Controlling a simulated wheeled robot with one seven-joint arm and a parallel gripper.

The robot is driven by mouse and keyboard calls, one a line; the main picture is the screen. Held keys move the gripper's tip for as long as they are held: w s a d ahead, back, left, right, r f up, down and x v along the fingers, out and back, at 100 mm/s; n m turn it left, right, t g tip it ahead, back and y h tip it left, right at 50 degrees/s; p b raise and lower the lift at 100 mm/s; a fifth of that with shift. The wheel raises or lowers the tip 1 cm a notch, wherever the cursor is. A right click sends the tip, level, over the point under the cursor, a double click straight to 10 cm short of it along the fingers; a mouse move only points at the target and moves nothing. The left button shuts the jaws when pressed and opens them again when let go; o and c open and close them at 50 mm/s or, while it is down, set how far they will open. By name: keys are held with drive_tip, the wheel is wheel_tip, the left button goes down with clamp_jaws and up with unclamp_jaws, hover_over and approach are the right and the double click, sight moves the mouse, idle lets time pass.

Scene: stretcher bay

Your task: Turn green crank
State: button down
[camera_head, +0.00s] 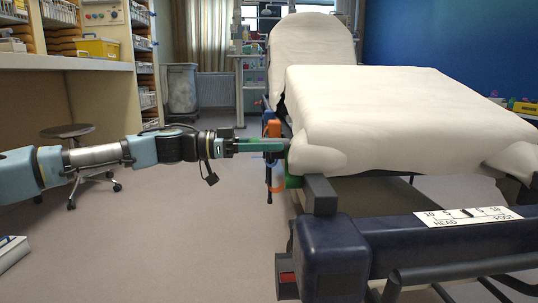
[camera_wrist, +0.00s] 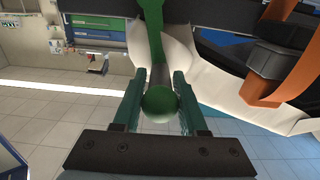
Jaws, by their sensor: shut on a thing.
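The green crank shows in the wrist view as a green arm (camera_wrist: 152,30) with a round green knob (camera_wrist: 159,103) at its near end. The knob sits between the two fingers of my gripper (camera_wrist: 158,100), which is shut on it. In the head view my gripper (camera_head: 284,146) reaches right to the side of the stretcher (camera_head: 345,245), just below the white mattress edge. A small green part (camera_head: 293,182) shows there beneath the fingers; the rest of the crank is hidden by the gripper and the sheet.
An orange part (camera_head: 273,128) stands upright beside my fingers on the stretcher side, and it is close at the right in the wrist view (camera_wrist: 288,60). A dark block (camera_head: 320,195) and rails lie nearer. Open floor (camera_head: 190,235) lies left of the stretcher, with a stool (camera_head: 68,133) farther back.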

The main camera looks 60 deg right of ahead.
drive_tip(key=shift+s+a+m+b, duration=0.3)
drive_tip(key=shift+a+m+b, duration=0.15)
drive_tip(key=shift+m, duration=0.25)
drive_tip(key=shift+s+a+m+b, duration=0.35)
drive_tip(key=shift+a+m, duration=0.1)
drive_tip(key=shift+m, duration=0.25)
drive_tip(key=shift+f, duration=0.1)
drive_tip(key=c, duration=0.6)
unclamp_jaws()
drive_tip(key=p+v, duration=0.4)
drive_tip(key=v, duration=0.7)
drive_tip(key=shift+s, duration=0.1)
